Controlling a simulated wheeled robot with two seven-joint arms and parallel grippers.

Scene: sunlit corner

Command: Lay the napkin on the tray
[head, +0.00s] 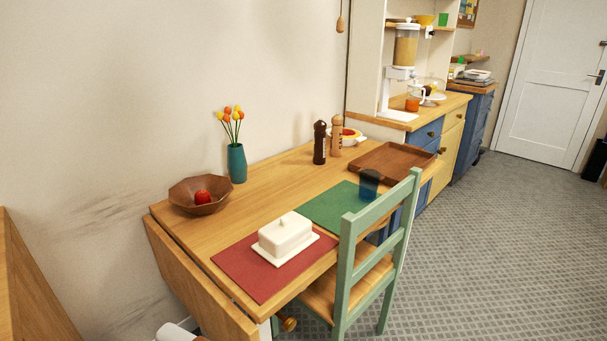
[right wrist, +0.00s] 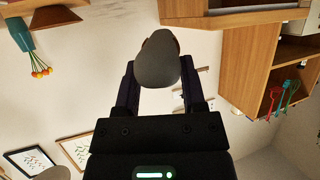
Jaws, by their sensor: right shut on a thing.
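The tray (head: 393,161) is brown wood with a raised rim and lies at the far right end of the table; its visible inside looks empty. In the right wrist view, my right gripper (right wrist: 161,78) is shut on a smooth, dark grey rounded thing (right wrist: 157,60). I cannot tell whether this is the napkin. No napkin can be made out in the head view. My left gripper is in neither view.
The wooden table (head: 270,188) holds a red mat (head: 262,279) under a white butter dish (head: 286,237), a green mat (head: 325,207) with a blue glass (head: 369,184), a bowl (head: 199,194), a vase (head: 237,163) and two mills. A green chair (head: 347,262) stands at the front.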

